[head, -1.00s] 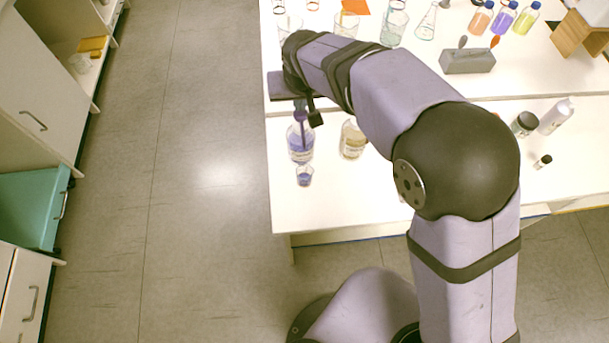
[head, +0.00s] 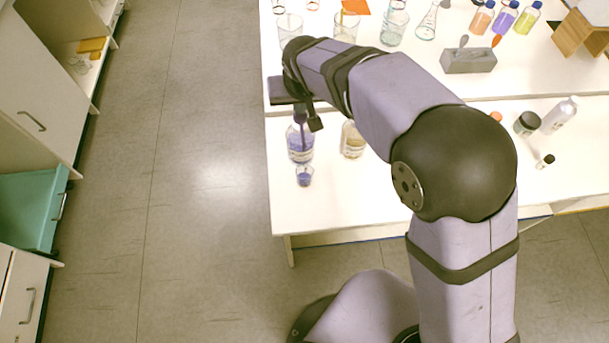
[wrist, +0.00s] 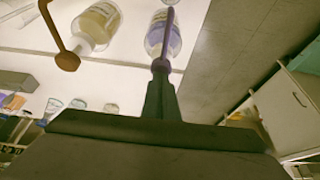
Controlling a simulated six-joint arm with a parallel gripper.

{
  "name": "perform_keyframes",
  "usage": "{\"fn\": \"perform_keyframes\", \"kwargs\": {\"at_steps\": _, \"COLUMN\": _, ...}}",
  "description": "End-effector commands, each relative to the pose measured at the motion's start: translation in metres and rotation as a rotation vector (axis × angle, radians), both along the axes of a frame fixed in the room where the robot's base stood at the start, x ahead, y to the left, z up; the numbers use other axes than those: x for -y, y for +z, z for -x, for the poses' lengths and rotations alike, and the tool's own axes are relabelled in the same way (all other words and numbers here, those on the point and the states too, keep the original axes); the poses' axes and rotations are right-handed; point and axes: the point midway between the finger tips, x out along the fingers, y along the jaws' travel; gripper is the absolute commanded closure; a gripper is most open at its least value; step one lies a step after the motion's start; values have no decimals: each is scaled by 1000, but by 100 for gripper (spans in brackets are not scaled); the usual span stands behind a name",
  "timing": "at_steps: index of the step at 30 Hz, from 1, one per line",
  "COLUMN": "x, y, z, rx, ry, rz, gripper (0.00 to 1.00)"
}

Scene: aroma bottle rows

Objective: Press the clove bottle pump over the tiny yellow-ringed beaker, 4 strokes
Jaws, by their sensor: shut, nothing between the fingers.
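A clear pump bottle with violet-blue liquid (head: 300,150) stands upright near the bench's left front edge. A tiny beaker (head: 304,177) with some blue liquid stands just in front of it; I cannot make out its ring colour. My gripper (wrist: 161,70) is shut and empty, its fingertips pointing down at the violet bottle's pump head, seemingly at or just above it. The violet bottle also shows in the wrist view (wrist: 156,36) beyond the fingertips. A second pump bottle with amber liquid (head: 352,141) stands to the right, with a brown pump (wrist: 67,61). I cannot read either label.
Glass beakers (head: 393,28) and a flask stand at the back of the bench. A grey block (head: 468,61), capped bottles (head: 503,18) and a wooden stand are at the right. The bench front near the beaker is clear.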

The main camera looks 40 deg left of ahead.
Motion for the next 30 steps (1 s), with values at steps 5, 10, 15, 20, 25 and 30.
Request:
{"fn": "perform_keyframes", "kwargs": {"at_steps": 5, "x": 3, "y": 3, "z": 1, "rx": -6, "ry": 0, "rz": 11, "gripper": 100}}
{"fn": "perform_keyframes", "kwargs": {"at_steps": 10, "x": 2, "y": 13, "z": 1, "rx": -6, "ry": 0, "rz": 10, "gripper": 100}}
{"fn": "perform_keyframes", "kwargs": {"at_steps": 15, "x": 2, "y": 19, "z": 1, "rx": -5, "ry": 0, "rz": 8, "gripper": 100}}
{"fn": "perform_keyframes", "kwargs": {"at_steps": 20, "x": 1, "y": 20, "z": 1, "rx": -3, "ry": 0, "rz": 6, "gripper": 100}}
{"fn": "perform_keyframes", "kwargs": {"at_steps": 25, "x": 1, "y": 21, "z": 1, "rx": -3, "ry": 0, "rz": 4, "gripper": 100}}
{"fn": "perform_keyframes", "kwargs": {"at_steps": 30, "x": 1, "y": 21, "z": 1, "rx": -2, "ry": 0, "rz": 3, "gripper": 100}}
